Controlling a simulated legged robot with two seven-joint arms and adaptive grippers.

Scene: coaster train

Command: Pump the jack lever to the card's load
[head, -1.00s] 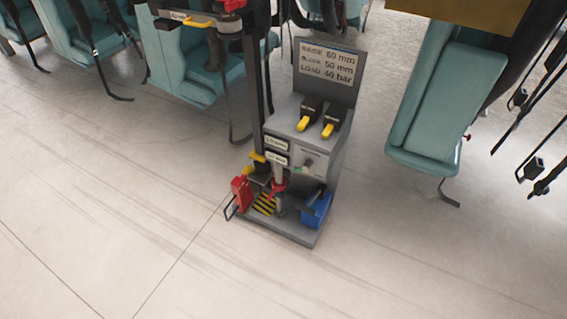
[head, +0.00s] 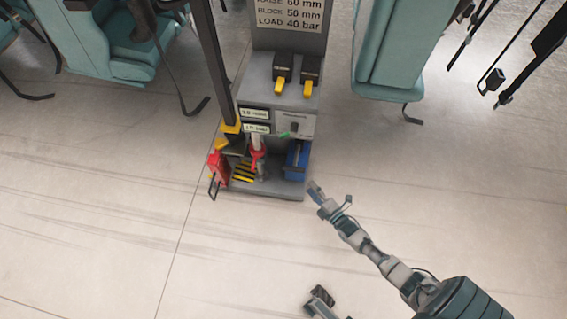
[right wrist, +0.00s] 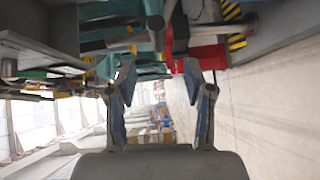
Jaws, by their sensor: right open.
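The grey jack stand (head: 262,95) stands on the floor with its card (head: 290,14) at the top. The card reads BLOCK 50 mm and LOAD 40 bar; its top line is cut by the frame edge. A red-collared jack part (head: 257,158) sits low in the stand, and which piece is the lever is unclear. My right gripper (head: 330,197) is just right of the stand's base, apart from it. In the right wrist view it is open and empty (right wrist: 160,85). A gripper, seemingly my left (head: 320,298), shows partly at the bottom edge.
Two yellow-handled levers (head: 280,88) are on the stand's ledge. A red item (head: 217,167) with a wire handle is at its left, and a blue item (head: 297,160) at its right. Teal seats (head: 388,50) stand behind. The front floor is clear.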

